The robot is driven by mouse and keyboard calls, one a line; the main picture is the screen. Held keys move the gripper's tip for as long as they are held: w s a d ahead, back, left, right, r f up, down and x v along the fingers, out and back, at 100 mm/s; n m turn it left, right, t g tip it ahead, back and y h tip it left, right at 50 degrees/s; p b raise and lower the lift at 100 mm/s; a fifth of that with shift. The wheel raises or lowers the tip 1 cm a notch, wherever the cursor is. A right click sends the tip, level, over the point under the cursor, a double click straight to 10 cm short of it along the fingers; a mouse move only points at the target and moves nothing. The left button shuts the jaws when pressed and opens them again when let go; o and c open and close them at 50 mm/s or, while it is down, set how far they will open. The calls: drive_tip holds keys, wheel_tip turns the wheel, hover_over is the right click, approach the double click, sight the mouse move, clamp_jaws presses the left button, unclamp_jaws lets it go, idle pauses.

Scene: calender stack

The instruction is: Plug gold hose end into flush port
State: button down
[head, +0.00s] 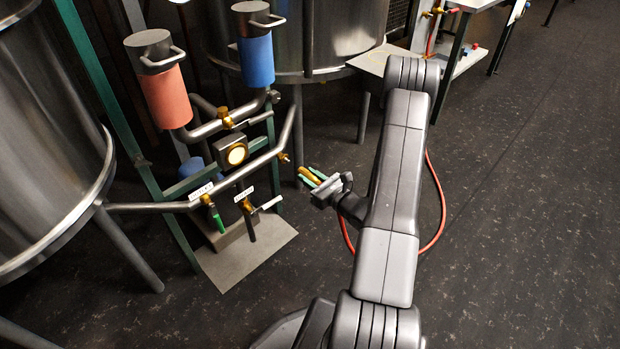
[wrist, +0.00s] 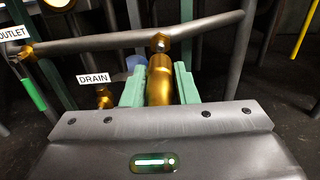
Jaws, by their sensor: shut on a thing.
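My gripper (head: 311,178), with green fingers, is shut on the gold hose end. In the wrist view the gold hose end (wrist: 160,82) sits between the green fingers (wrist: 159,88), pointing forward. A brass fitting, seemingly the flush port (wrist: 160,42), is on the grey pipe straight beyond its tip. In the head view this port (head: 284,157) is at the right end of the pipe, left of and a little above my gripper. A small gap shows there between the port and the hose end's tip. A red hose (head: 441,205) loops behind my arm.
Brass valves labelled OUTLET (wrist: 12,32) and DRAIN (wrist: 93,78) are left of the port. A red cylinder (head: 166,97), a blue cylinder (head: 256,60) and a round lit gauge (head: 236,154) stand nearby. A steel tank (head: 45,150) is at far left. Floor at right is clear.

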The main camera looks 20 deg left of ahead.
drive_tip(key=shift+a, duration=0.1)
drive_tip(key=shift+b+x, duration=0.55)
drive_tip(key=shift+x, duration=1.35)
drive_tip(key=shift+w, duration=0.1)
drive_tip(key=c, duration=1.7)
unclamp_jaws()
drive_tip(key=shift+c, duration=0.2)
clamp_jaws()
